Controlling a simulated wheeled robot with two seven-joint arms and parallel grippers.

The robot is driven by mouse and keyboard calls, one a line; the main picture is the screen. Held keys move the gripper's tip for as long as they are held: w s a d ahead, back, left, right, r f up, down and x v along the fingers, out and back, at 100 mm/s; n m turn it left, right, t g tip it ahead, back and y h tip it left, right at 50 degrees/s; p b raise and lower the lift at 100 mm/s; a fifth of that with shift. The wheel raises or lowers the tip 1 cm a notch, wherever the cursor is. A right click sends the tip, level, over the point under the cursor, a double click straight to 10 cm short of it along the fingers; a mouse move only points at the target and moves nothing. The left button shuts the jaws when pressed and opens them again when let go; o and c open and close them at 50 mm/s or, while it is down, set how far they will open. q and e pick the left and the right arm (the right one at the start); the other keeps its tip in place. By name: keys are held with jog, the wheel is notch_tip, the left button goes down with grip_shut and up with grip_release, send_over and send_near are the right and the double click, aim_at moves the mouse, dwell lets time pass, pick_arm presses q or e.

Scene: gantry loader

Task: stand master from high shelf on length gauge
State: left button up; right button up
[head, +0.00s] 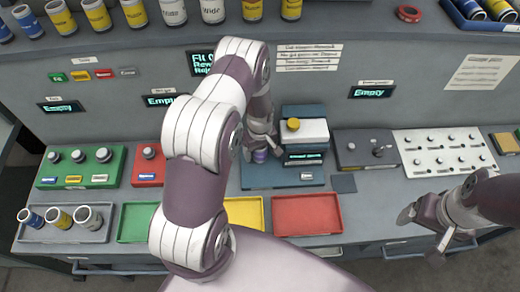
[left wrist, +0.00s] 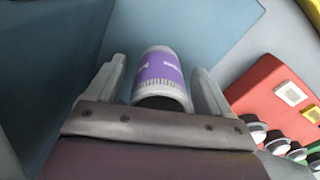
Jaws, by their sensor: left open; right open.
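The master, a cylinder with a purple label (left wrist: 160,72), stands between the fingers of my left gripper (left wrist: 155,90) in the left wrist view. In the head view its purple side (head: 260,156) shows low on the blue base plate of the length gauge (head: 290,175), left of the gauge's white head with a yellow knob (head: 293,125). My left gripper (head: 262,145) is open, with a finger on each side of the master; my arm hides part of this spot. My right gripper (head: 424,232) is open and empty at the bench's front right.
A high shelf (head: 220,32) holds several labelled cylinders. Left of the gauge are a green block (head: 105,178) and a red block (head: 147,180) with knobs, and a grey tray of three cylinders (head: 40,235). Green, yellow and red trays (head: 307,215) lie in front; a white knobbed panel (head: 420,165) is right.

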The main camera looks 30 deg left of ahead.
pick_arm(q)
jog(key=shift+w+r, duration=0.15)
jog(key=shift+r, duration=0.25)
notch_tip(320, 180, up, 12)
jog(key=b, duration=0.3)
jog(key=shift+s+f, duration=0.1)
jog(key=shift+s, duration=0.1)
